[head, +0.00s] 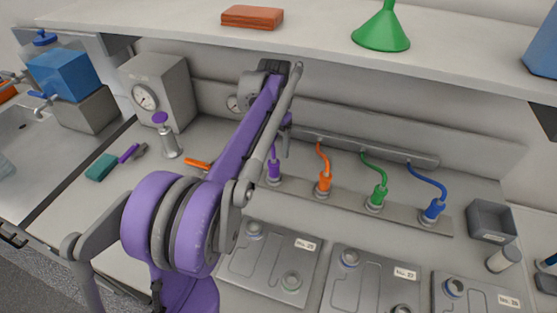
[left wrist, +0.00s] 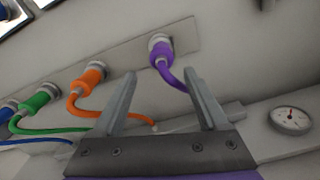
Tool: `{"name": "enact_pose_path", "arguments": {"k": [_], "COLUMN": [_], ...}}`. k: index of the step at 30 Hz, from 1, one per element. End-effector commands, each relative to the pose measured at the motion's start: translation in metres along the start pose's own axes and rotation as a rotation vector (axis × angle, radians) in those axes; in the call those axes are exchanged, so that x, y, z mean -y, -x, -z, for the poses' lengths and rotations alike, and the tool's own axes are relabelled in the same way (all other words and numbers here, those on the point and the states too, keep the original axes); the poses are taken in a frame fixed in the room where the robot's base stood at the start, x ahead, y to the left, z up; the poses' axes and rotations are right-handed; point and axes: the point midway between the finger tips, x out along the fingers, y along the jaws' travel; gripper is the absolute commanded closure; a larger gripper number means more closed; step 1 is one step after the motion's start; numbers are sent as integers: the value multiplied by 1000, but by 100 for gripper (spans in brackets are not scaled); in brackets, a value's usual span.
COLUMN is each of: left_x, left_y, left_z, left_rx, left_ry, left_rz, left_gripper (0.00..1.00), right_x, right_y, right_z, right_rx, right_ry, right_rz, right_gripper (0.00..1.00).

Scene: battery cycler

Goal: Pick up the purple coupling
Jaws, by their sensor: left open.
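The purple coupling (head: 274,172) stands plugged on the strip at the back of the bench, leftmost of the row of coloured couplings. It also shows in the left wrist view (left wrist: 160,50), with its purple hose curving down between my fingers. My left gripper (head: 284,140) is above and close to the coupling in the head view, partly hidden by my own arm. In the left wrist view my left gripper (left wrist: 160,74) is open, its two fingers spread below the coupling with nothing held between them. My right gripper is not in view.
Orange (head: 323,184), green (head: 378,196) and blue (head: 434,209) couplings stand to the right on the same strip. Grey battery modules (head: 268,262) lie in front. A shelf (head: 320,40) overhangs the back. A pepper-mill-like grey item with a purple top (head: 169,145) stands left.

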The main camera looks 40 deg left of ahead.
Motion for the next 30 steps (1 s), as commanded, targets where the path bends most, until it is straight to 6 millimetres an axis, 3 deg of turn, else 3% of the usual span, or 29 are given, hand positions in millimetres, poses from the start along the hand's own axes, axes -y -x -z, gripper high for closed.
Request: {"name": "enact_pose_path", "arguments": {"k": [6, 13, 21, 30], "left_x": [0, 1, 4, 4], "left_y": [-36, -53, -91, -96], "left_z": [0, 0, -1, -1], "left_rx": [0, -1, -1, -1], "left_ry": [-1, 0, 0, 0], "left_rz": [0, 1, 1, 1], "left_gripper": [24, 24, 24, 24], "right_x": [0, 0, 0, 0], "right_y": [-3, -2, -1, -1], "right_z": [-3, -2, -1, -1], "right_rx": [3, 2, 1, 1], "right_ry": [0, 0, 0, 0], "right_rz": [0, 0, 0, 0], "right_gripper": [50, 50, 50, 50]}}
